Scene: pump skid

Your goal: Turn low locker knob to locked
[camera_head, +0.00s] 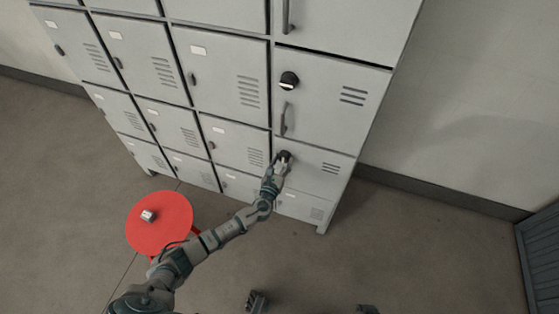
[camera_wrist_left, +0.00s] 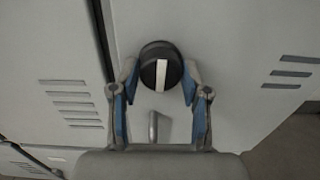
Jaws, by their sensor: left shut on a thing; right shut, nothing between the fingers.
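The low locker knob (camera_wrist_left: 148,52) is a round black knob with a white bar. In the left wrist view the bar runs almost straight up and down. In the head view the knob (camera_head: 283,154) is on the low right locker door (camera_head: 316,165), partly hidden by my gripper. My left gripper (camera_wrist_left: 161,84) has one finger on each side of the knob and is shut on it; it also shows at the door in the head view (camera_head: 281,162).
Another black knob (camera_head: 289,80) is on the door above, over a bar handle (camera_head: 284,119). A handle (camera_wrist_left: 153,125) shows below the gripped knob in the wrist view. A round red stool (camera_head: 160,228) with a small object (camera_head: 148,215) stands left of my arm.

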